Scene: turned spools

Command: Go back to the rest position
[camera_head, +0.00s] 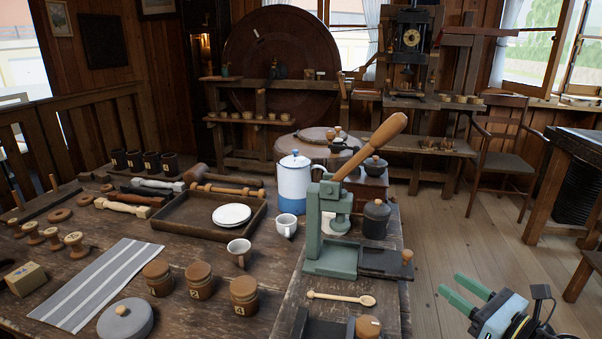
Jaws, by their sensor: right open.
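My right gripper (449,284) is at the lower right, off the right edge of the wooden table (275,300). Its two green fingers point up and left, apart from each other with nothing between them. It hangs over the floor and touches nothing I can see. My left gripper is not in view. Several turned wooden spools (74,243) stand at the left of the table.
A green press (330,255) with a wooden lever, a wooden spoon (340,298) and a dark jar (376,218) are near the table's right side. A tray (190,231) holds a white plate (231,215). A chair (500,160) stands behind.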

